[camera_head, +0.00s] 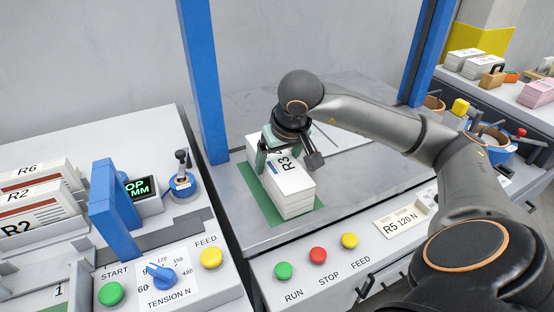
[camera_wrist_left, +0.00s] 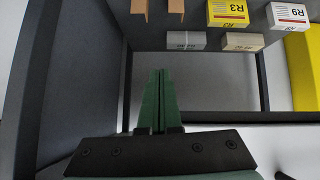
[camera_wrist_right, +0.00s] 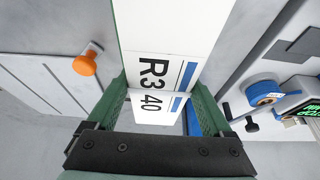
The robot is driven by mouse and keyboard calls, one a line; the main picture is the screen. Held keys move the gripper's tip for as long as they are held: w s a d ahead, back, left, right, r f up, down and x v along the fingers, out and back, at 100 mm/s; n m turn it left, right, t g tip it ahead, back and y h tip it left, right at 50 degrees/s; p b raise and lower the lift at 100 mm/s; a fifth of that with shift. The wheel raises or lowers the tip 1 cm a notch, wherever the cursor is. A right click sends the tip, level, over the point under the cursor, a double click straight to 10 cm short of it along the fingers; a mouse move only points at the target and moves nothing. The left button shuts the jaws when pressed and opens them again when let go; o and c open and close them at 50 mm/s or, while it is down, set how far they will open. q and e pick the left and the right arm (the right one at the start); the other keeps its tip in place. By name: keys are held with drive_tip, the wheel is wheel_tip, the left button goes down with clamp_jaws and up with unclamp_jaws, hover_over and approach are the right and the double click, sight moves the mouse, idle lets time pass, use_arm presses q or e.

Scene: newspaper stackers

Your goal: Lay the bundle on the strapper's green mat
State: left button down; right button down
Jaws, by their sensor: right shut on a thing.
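The bundle (camera_head: 293,190) is a white stack of papers with an R3 label and a blue stripe. It lies flat over the strapper's green mat (camera_head: 247,182), whose edges show around it. I cannot tell whether its underside touches the mat or hangs just above. My right gripper (camera_head: 287,152) comes from above with its green fingers on both sides of the bundle. The right wrist view shows the bundle's label (camera_wrist_right: 158,85) between these fingers. My left gripper (camera_wrist_left: 160,76) shows only in the left wrist view, with its green fingers together and nothing between them.
Blue posts (camera_head: 204,80) rise left and right of the strapper. Its front panel has green, red and yellow buttons (camera_head: 318,255). A console with a tension dial (camera_head: 161,276) and stacked bundles (camera_head: 40,205) stands at left. More stacks (camera_head: 468,60) lie at far right.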

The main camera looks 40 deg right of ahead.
drive_tip(key=shift+c, duration=0.6)
unclamp_jaws()
drive_tip(key=shift+o, duration=0.6)
drive_tip(key=shift+f, duration=0.2)
drive_tip(key=p+v, duration=0.2)
drive_tip(key=v, duration=1)
drive_tip(key=shift+r, duration=0.45)
